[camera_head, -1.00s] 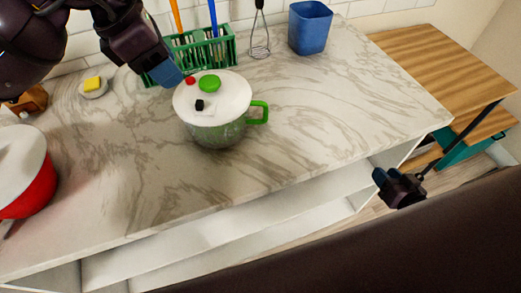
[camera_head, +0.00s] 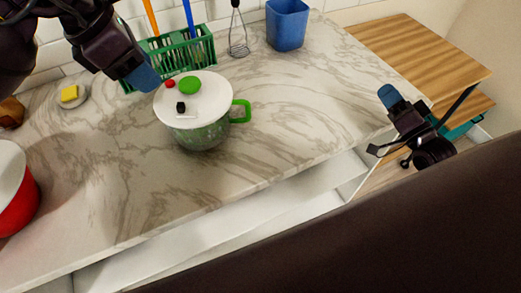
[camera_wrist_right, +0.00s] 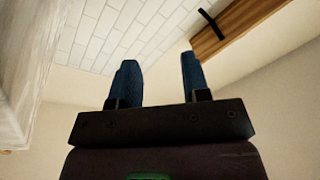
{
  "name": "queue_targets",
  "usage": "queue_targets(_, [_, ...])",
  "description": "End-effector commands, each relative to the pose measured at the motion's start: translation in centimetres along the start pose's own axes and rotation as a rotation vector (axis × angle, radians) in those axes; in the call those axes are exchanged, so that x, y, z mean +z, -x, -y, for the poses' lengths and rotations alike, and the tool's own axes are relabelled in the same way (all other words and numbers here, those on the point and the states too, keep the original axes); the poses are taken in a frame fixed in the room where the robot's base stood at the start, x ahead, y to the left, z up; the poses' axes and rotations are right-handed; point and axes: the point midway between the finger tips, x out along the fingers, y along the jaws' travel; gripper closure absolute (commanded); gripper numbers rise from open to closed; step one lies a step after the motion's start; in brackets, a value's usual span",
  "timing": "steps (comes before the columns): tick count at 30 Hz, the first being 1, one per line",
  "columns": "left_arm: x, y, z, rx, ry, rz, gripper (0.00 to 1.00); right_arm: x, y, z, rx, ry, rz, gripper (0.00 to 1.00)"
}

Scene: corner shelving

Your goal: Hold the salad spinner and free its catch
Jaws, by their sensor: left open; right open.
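The salad spinner (camera_head: 203,135) stands upright on the marble counter. It has a see-through green bowl, a green side handle (camera_head: 241,111) facing right, and a white lid (camera_head: 212,97). On the lid are a green knob (camera_head: 190,85), a small red button (camera_head: 170,84) and a black catch (camera_head: 181,107). My left gripper (camera_head: 145,78) is open, just behind and left of the lid; I cannot tell whether it touches. My right gripper (camera_head: 390,97) is open and empty beyond the counter's right front edge, far from the spinner. Its two blue fingers stand apart in the right wrist view (camera_wrist_right: 160,80).
A green rack (camera_head: 180,48) with utensils, a whisk (camera_head: 238,40) and a blue bin (camera_head: 287,25) stand along the back wall. A yellow sponge (camera_head: 69,93) lies on a dish. A red pot (camera_head: 18,195) is at left. The counter right of the spinner is clear.

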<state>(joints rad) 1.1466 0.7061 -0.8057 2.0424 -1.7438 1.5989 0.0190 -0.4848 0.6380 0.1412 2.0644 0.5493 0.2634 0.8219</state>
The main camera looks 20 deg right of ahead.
Motion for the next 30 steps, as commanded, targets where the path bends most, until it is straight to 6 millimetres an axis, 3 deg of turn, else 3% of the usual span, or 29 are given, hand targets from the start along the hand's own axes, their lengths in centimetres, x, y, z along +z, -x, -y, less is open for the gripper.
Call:
queue_targets(6, [0.0, 0.0, 0.0, 0.000, 0.000, 0.000, 0.57, 0.5, -2.5, 5.0, -0.183, -0.056, -0.029, 0.57])
queue_targets(14, [0.0, 0.0, 0.0, 0.000, 0.000, 0.000, 0.57, 1.0, -4.0, 10.3, -0.375, -0.115, -0.037, 0.57])
queue_targets(23, [0.0, 0.0, 0.0, 0.000, 0.000, 0.000, 0.57, 4.0, -3.4, 11.7, -0.389, -0.434, -0.099, 0.57])
queue_targets(30, [0.0, 0.0, 0.0, 0.000, 0.000, 0.000, 0.57, 7.2, -2.9, 13.5, -0.391, -0.804, -0.189, 0.57])
